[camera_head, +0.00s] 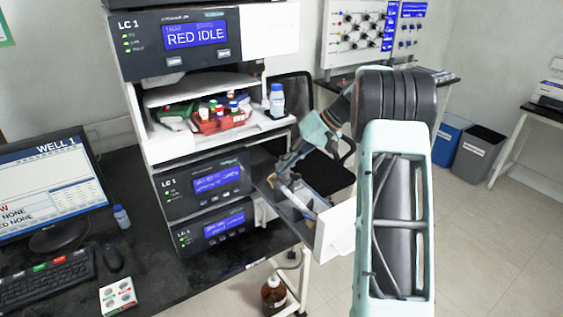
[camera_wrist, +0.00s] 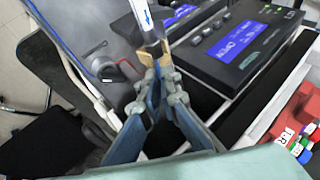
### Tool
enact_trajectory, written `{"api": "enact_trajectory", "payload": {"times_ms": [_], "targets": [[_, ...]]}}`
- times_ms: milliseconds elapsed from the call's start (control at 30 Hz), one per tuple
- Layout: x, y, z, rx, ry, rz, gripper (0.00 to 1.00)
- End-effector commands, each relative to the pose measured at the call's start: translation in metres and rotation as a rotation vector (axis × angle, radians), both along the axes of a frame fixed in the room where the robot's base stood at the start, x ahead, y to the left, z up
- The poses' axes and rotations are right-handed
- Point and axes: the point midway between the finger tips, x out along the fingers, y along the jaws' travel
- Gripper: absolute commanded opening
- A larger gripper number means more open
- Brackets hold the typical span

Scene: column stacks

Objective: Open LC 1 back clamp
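The LC 1 unit (camera_head: 205,184) has a tray (camera_head: 318,193) standing out from its right side. A pale column (camera_head: 296,198) with blue marking lies along the tray; its near part with a blue arrow shows in the wrist view (camera_wrist: 142,18). My gripper (camera_head: 277,184) is at the column's far end. The clamp at the fingertips is largely hidden.
A red tray of bottles (camera_head: 222,121) and a blue-capped bottle (camera_head: 277,100) are on the shelf above. A white panel (camera_head: 335,231) stands at the tray's near end. A brown bottle (camera_head: 273,296) is below. Open floor lies to the right.

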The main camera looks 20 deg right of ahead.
Motion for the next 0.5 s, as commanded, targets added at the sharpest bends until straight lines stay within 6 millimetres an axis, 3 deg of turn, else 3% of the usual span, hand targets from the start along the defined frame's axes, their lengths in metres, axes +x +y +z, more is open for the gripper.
{"api": "enact_trajectory", "payload": {"times_ms": [500], "targets": [[0.0022, -0.0089, -0.0092, 0.195, 0.067, 0.000, 0.00]]}}
